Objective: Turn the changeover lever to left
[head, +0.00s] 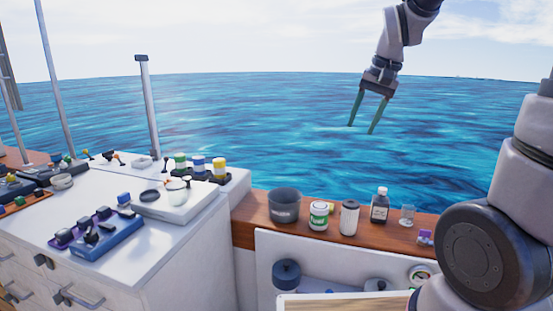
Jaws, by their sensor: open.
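My gripper (361,129) hangs from my raised arm at the upper right of the head view. Its two long fingers point down, apart and empty, with only sea behind them. It is far from everything on the deck. I cannot tell for sure which part is the changeover lever. A blue unit with dark handles (106,238) sits on the white cabinet top at the left. Small dark levers also show farther back (166,163), too small to read their position.
The white cabinet (190,262) fills the lower left. A wooden ledge (260,236) holds a dark pot (285,205), a jar (319,215), a white canister (349,217) and a dark bottle (380,205). A post (149,105) stands at the back.

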